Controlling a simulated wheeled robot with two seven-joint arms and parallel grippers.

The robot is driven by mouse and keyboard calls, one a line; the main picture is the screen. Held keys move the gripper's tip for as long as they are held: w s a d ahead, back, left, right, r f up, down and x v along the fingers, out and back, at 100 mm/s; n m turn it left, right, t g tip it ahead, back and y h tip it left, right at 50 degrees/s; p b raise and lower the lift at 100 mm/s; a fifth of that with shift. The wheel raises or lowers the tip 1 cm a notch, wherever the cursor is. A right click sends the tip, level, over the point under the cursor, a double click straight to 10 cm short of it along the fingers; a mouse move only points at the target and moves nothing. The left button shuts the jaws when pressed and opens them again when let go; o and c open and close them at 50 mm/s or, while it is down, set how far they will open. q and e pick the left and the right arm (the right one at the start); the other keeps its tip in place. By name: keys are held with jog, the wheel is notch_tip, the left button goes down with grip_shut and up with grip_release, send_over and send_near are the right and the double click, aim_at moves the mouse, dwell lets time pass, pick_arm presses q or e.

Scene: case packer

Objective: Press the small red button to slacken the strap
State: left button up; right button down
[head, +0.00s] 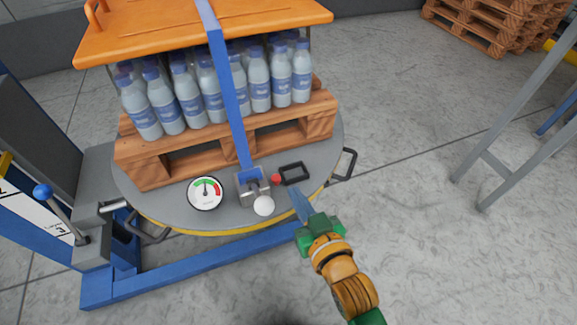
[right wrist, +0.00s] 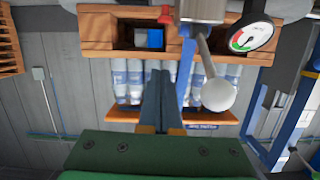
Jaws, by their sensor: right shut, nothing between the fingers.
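The small red button (head: 276,179) sits on the right side of the grey metal strap tensioner (head: 252,187), at the front of the round table. It also shows at the top of the right wrist view (right wrist: 165,14). The blue strap (head: 222,75) runs down from the orange lid into the tensioner. A lever with a white ball knob (head: 263,205) stands out from it. My right gripper (head: 299,204) is shut and empty. Its fingertips are to the right of and nearer than the button, apart from it. My left gripper is not in view.
Bottles (head: 208,90) stand on a wooden pallet (head: 150,170) under the orange lid (head: 150,30). The floor at right is clear up to the grey frame legs (head: 497,165).

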jog(key=b, duration=0.3)
send_over(276, 180)
jog(key=s+d, duration=0.1)
notch_tip(276, 180, down, 3)
jog(key=shift+s+f+b, duration=0.15)
jog(key=shift+f+b, duration=0.05)
jog(key=shift+f, duration=0.4)
jog(key=shift+s+f+b, duration=0.15)
jog(key=shift+f, duration=0.75)
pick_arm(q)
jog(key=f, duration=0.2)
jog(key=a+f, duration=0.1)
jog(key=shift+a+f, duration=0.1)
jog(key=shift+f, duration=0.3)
pick_arm(e)
jog(key=shift+f, duration=0.1)
